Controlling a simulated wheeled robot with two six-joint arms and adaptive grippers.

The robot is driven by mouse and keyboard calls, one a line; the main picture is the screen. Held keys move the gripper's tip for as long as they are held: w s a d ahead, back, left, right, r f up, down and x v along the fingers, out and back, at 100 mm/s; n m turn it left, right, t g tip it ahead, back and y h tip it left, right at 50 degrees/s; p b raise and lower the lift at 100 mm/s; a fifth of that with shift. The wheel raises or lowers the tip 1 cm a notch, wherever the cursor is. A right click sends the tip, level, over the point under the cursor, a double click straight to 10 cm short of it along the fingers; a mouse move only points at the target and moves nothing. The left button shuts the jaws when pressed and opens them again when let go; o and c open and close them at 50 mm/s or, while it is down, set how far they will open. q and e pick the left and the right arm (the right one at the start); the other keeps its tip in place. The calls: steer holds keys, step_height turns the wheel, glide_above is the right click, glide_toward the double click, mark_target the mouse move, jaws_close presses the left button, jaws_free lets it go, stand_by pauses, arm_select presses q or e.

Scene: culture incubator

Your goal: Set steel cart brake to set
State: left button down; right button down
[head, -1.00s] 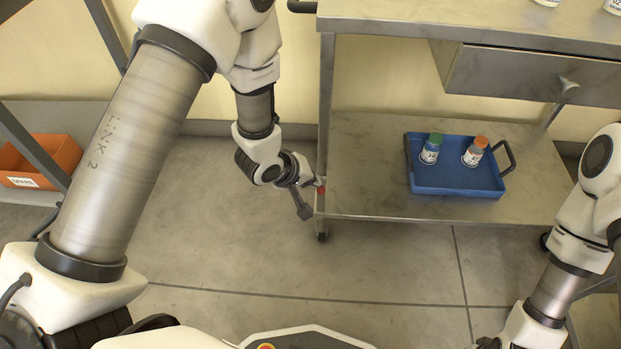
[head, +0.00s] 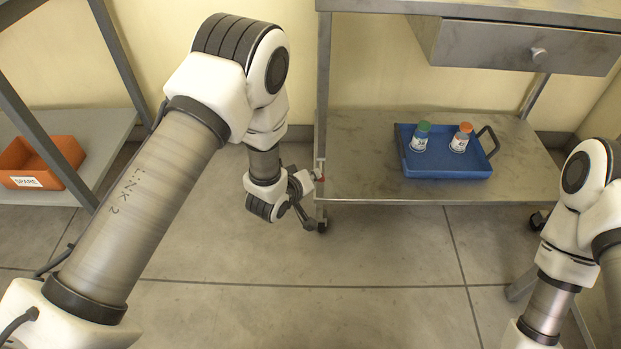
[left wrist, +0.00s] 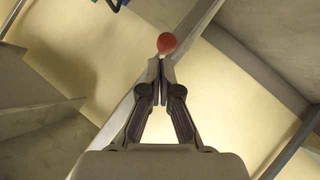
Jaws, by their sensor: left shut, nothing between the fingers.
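My left gripper (head: 316,175) is beside that leg, close to the knob. In the left wrist view the left gripper (left wrist: 160,76) is shut and empty, and the red ball knob (left wrist: 166,43) shows just beyond its fingertips. I cannot tell whether they touch. My right gripper is out of view; only its arm shows at right.
A blue tray (head: 446,171) with a green-capped bottle (head: 421,137) and an orange-capped bottle (head: 462,138) is on the lower shelf. A closed drawer (head: 525,56) hangs above. An orange bin (head: 38,163) sits on a rack at left. The floor in front is clear.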

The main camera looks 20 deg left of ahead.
arm_select(q)
steer(key=shift+r, duration=0.25)
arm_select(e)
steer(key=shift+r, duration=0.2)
arm_select(q)
steer(key=shift+r+p, duration=0.7)
steer(key=shift+p, duration=0.15)
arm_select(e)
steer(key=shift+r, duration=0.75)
